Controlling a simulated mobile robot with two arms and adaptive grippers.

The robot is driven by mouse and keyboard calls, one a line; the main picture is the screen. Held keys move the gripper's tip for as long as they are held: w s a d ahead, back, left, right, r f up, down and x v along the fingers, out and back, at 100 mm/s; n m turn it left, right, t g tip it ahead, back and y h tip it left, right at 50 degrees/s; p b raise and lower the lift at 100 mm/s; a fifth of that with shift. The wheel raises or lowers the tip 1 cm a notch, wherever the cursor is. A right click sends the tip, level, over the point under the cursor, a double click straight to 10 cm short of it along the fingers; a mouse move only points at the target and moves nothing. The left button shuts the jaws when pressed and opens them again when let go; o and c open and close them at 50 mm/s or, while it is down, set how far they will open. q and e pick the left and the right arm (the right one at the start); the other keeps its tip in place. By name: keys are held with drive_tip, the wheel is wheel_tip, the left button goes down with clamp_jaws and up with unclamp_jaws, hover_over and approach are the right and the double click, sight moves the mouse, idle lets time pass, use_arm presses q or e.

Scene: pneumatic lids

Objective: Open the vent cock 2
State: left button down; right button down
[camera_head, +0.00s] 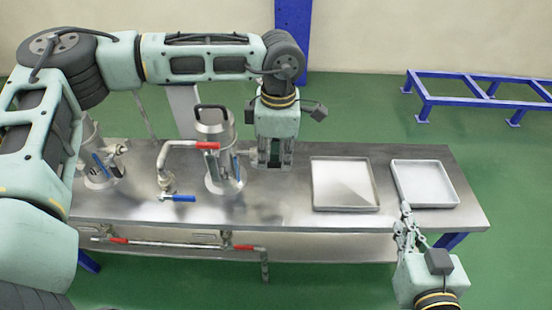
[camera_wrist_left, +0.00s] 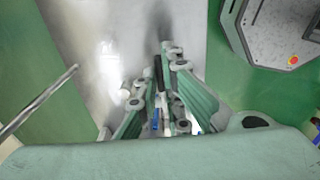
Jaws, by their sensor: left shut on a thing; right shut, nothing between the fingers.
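The second metal vessel (camera_head: 213,135) stands upright mid-table with a black handle on its lid and a blue lever at its side. A short fitting, apparently vent cock 2 (camera_head: 246,153), sticks out from its right side. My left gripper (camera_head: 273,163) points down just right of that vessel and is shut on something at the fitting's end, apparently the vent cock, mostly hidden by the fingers. A small blue piece (camera_wrist_left: 155,120) shows by the fingers in the left wrist view. My right gripper (camera_head: 406,222) is shut and empty at the table's front right, near the right tray.
A pipe with a red-handled valve (camera_head: 208,146) and a blue-handled valve (camera_head: 178,198) stands left of the second vessel. Another vessel (camera_head: 96,165) is at the far left, partly behind my arm. Two shallow trays, left (camera_head: 343,184) and right (camera_head: 425,183), lie on the table (camera_head: 270,212).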

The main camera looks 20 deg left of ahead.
sight(276, 162)
use_arm(q)
drive_tip(key=shift+r, duration=0.1)
drive_tip(key=c, duration=1.9)
unclamp_jaws()
wheel_tip(276, 162, up, 12)
drive_tip(key=shift+d, duration=0.15)
